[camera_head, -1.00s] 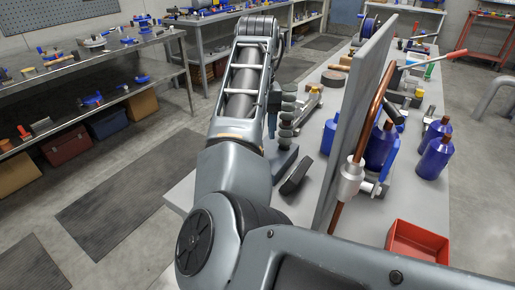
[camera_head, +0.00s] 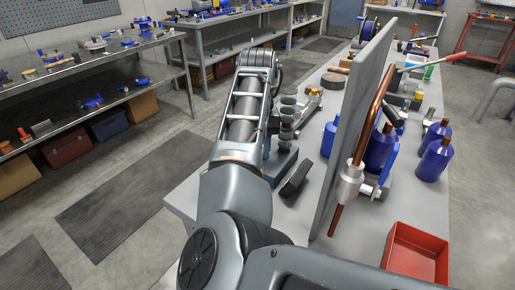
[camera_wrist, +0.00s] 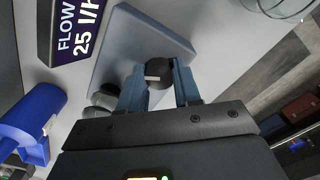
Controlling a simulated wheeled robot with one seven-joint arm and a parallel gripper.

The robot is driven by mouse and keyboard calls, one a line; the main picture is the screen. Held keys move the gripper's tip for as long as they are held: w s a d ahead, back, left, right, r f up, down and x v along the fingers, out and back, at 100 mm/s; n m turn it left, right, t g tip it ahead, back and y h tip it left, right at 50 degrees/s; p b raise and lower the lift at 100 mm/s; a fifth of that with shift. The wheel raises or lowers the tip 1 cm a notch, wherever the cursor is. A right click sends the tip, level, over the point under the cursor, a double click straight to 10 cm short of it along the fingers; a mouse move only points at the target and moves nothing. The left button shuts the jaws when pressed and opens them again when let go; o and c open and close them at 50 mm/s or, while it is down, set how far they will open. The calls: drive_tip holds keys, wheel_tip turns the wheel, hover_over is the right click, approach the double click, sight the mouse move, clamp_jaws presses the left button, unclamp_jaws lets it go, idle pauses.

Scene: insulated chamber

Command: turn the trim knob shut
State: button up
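The trim knob (camera_wrist: 158,75), dark and round with a pale pointer mark, shows in the wrist view in front of a pale blue-grey plate (camera_wrist: 185,35). My gripper (camera_wrist: 160,84) has one blue-grey finger on each side of the knob. Little or no gap shows between fingers and knob; I cannot tell whether they press on it. A dark sign (camera_wrist: 75,28) reading "FLOW 25 l/h" stands beside the plate; in the head view it shows as a dark block (camera_head: 295,179).
A tall grey panel (camera_head: 350,130) stands on the bench to the right, with a copper pipe (camera_head: 371,115) beyond it. Blue bottles (camera_head: 435,160) and a red bin (camera_head: 416,253) are on its far side. A blue object (camera_wrist: 30,120) lies left of my gripper.

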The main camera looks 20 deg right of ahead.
drive_tip(key=c, duration=0.5)
drive_tip(key=shift+r+m+p, duration=0.1)
drive_tip(key=shift+m+p, duration=0.25)
drive_tip(key=shift+m, duration=0.05)
drive_tip(key=shift+m+p, duration=0.45)
drive_tip(key=shift+m, duration=0.25)
drive_tip(key=m+p, duration=0.1)
drive_tip(key=m, duration=0.2)
drive_tip(key=shift+p, duration=0.4)
drive_tip(key=m+p, duration=0.2)
drive_tip(key=m, duration=0.3)
drive_tip(key=shift+m, duration=0.4)
drive_tip(key=m+p, duration=0.1)
drive_tip(key=m, duration=1.1)
